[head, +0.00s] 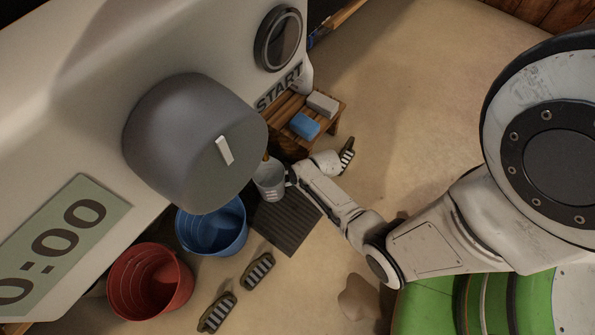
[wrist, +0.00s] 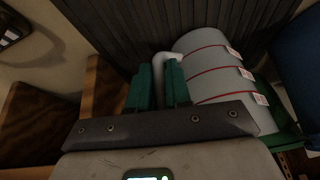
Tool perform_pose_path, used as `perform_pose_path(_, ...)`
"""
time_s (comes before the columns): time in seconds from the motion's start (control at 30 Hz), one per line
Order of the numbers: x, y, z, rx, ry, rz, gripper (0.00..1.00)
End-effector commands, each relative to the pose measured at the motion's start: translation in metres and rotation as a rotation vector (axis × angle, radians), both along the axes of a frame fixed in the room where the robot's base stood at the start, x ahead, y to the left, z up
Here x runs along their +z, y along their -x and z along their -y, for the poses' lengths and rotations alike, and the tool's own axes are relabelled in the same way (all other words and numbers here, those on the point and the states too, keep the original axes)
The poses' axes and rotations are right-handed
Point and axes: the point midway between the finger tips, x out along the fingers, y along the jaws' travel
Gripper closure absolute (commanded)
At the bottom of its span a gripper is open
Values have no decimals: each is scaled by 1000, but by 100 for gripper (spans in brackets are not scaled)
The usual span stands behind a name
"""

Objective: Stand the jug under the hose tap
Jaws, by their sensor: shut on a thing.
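The grey jug (head: 268,180) is by the upper left edge of a dark slatted mat (head: 290,225) in the head view. In the wrist view the jug (wrist: 212,75) shows red lines and small tags on its side. My gripper (wrist: 158,75) has its teal fingers shut on the jug's pale handle (wrist: 162,60). In the head view my gripper (head: 290,176) is at the jug's right side. I cannot tell whether the jug touches the mat. I cannot make out the hose tap; a large panel with a knob covers much of the head view's left.
A blue bucket (head: 213,228) stands left of the mat, a red bucket (head: 150,284) further left. A small wooden bench (head: 328,122) holds a blue block (head: 305,125) and a grey block (head: 323,103). Striped brush-like items (head: 258,271) lie below the mat. Floor at upper right is clear.

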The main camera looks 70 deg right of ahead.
Motion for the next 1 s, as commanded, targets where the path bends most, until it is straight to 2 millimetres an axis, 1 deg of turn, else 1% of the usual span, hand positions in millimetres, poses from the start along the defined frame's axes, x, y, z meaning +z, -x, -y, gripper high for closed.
perform_pose_path(0.03,-3,-1,1,-1,2,2,100)
perform_pose_path(0.23,-1,0,1,-1,2,2,100)
perform_pose_path(0.37,-5,0,0,0,0,1,100)
perform_pose_path(0.4,-4,0,0,0,0,1,78)
perform_pose_path(0.63,-4,0,0,0,0,1,56)
perform_pose_path(0.87,-3,0,0,-1,0,1,56)
perform_pose_path(1.0,6,2,0,-1,0,1,56)
